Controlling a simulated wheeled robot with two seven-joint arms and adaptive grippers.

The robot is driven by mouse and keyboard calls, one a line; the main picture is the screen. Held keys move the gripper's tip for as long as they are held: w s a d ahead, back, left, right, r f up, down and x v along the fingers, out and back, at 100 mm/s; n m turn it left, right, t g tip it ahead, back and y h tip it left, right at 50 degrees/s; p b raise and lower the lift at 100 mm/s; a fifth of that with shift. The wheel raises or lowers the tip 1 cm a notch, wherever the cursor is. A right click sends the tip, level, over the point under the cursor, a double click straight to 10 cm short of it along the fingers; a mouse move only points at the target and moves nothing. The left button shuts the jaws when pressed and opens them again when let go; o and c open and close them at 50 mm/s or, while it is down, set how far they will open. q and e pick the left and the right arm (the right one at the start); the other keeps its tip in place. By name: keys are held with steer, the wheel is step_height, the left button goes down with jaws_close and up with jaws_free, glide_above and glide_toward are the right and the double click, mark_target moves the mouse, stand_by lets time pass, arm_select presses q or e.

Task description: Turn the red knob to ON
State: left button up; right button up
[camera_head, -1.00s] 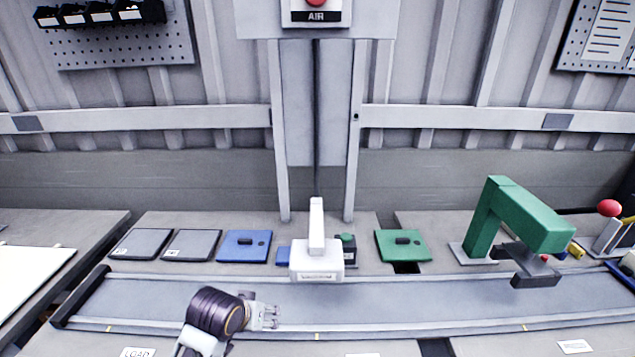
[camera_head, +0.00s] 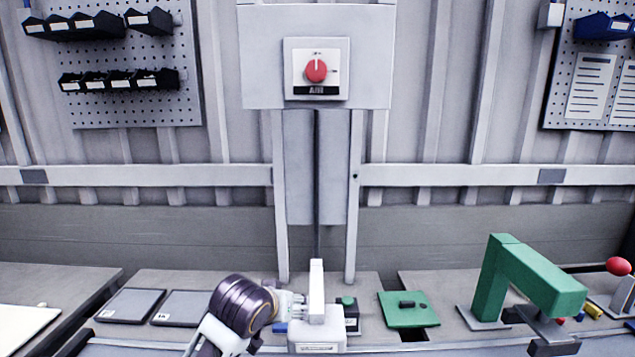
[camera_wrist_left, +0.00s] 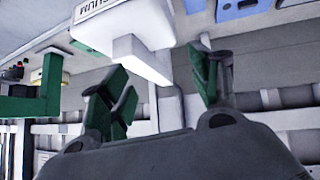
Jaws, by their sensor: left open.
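The red knob (camera_head: 316,71) is on a white square plate marked AIR, on a grey wall panel. Its white pointer line points straight up; the small labels around it are too small to read. My left gripper (camera_head: 293,308) is low in the head view, far below the knob, beside the white fixture (camera_head: 317,318). In the left wrist view its two green-padded fingers (camera_wrist_left: 160,88) stand apart with no object held. That fixture, lettered VACUUM, shows close to the fingers there (camera_wrist_left: 125,30); I cannot tell whether they touch. My right gripper is out of view.
A green plate (camera_head: 408,311) and dark trays (camera_head: 130,306) lie on the bench. Pegboards (camera_head: 135,65) hang on both sides. The space before the knob panel is clear.

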arm_select(q)
steer(key=w+d+r+t, duration=0.1)
steer(key=d+r+t, duration=0.15)
steer(key=r, duration=1.05)
steer(key=w+d+r+t, duration=0.2)
steer(key=d+r, duration=0.2)
steer(key=r, duration=1)
steer(key=s+r+n+t+y, duration=0.2)
steer(key=s+r, duration=0.2)
steer(key=r, duration=0.8)
steer(key=s+d+r+n+t+y, duration=0.1)
steer(key=s+r, duration=0.3)
steer(key=r, duration=0.8)
steer(key=shift+s+d+n+t+y, duration=0.35)
steer(key=shift+n+t, duration=0.25)
steer(key=shift+t, duration=0.25)
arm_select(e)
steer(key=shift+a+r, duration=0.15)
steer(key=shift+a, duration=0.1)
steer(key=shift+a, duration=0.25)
arm_select(q)
steer(key=shift+w, duration=0.1)
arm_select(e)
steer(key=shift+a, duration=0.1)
